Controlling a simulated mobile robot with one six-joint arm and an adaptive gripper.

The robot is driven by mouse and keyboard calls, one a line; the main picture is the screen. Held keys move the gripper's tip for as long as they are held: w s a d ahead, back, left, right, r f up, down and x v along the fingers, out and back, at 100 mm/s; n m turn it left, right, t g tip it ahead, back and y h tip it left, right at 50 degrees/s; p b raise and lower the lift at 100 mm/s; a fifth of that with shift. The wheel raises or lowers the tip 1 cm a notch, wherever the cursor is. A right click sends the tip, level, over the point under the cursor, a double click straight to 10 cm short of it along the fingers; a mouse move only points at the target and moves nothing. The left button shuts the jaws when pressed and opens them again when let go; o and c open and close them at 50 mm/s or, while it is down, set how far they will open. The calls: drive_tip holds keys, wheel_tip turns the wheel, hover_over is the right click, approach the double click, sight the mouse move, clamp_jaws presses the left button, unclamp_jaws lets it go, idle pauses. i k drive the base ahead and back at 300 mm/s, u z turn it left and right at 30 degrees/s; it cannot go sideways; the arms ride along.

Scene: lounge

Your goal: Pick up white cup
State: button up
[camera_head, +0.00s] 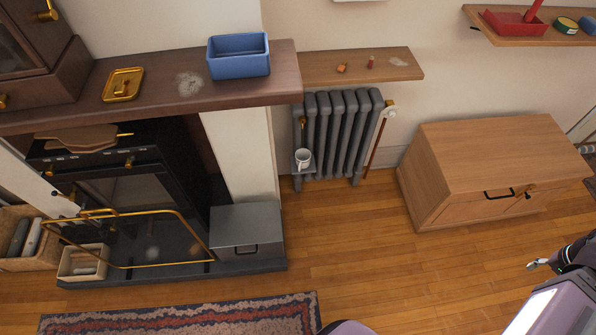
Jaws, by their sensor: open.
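My gripper (538,265) is at the lower right edge of the picture, open and empty. It is far to the right of the cup and apart from it. Part of my arm beside it is cut off by the picture edge.
A wooden cabinet (485,150) stands right of the radiator. A wooden shelf (400,67) hangs above the radiator. A grey metal box (246,225) and a brass fender (150,265) are at left, near a patterned rug (190,318). The wooden floor (370,240) in the middle is clear.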

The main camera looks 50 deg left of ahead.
sight(303, 155)
drive_tip(key=z, duration=0.15)
drive_tip(key=k, duration=0.75)
drive_tip(key=u, duration=2.65)
drive_tip(key=i, duration=0.45)
